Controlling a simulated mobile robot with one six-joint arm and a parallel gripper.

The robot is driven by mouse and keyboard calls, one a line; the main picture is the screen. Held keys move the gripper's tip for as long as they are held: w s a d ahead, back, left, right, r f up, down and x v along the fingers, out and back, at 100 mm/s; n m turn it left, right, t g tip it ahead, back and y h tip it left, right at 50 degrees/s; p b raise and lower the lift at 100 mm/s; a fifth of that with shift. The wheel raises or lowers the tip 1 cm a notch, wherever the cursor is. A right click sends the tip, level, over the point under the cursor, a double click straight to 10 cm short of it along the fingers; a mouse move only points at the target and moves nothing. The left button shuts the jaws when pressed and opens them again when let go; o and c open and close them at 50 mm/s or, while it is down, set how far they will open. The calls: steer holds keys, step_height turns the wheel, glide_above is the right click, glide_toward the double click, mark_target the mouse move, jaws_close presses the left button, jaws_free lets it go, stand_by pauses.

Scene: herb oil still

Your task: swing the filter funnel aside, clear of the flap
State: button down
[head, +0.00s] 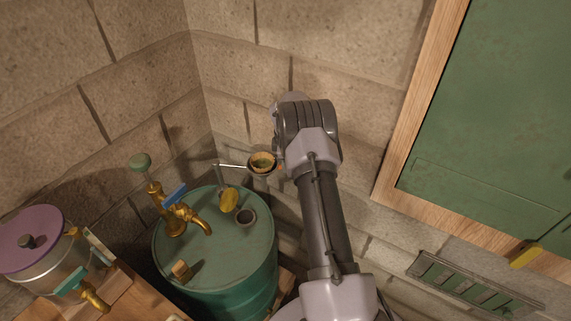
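The filter funnel (262,162) is a small round cup with a tan rim and a greenish inside. It sits at the end of a thin pale rod that runs left to a short upright post by the drum's back edge. A yellow flap (229,199) stands raised on the green drum top, beside a round grey opening (246,216). The funnel is beyond the opening, up and to the right of it in the picture. My gripper (280,167) is close by the funnel's right side, mostly hidden by my arm. Whether it touches the funnel or is open cannot be seen.
The green drum (217,262) carries a brass tap (197,219) with a blue handle and a wooden peg (181,270). A lidded metal pot (45,250) stands left. Block walls close in behind. A green cabinet (490,130) and a rack (470,283) are right.

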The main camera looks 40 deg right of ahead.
steer(key=c, duration=1.5)
jaws_free()
steer(key=shift+w+d+r, duration=0.4)
steer(key=shift+r, duration=0.05)
steer(key=shift+c, duration=0.2)
steer(key=shift+o, duration=1)
steer(key=shift+w+d+f, duration=0.2)
steer(key=shift+f, duration=0.1)
steer(key=shift+s, duration=0.1)
steer(key=shift+a, duration=0.1)
step_height(320, 180, up, 17)
steer(key=s+a+p, duration=0.2)
steer(key=p, duration=0.1)
steer(key=shift+s, duration=0.15)
steer(key=shift+a, duration=0.1)
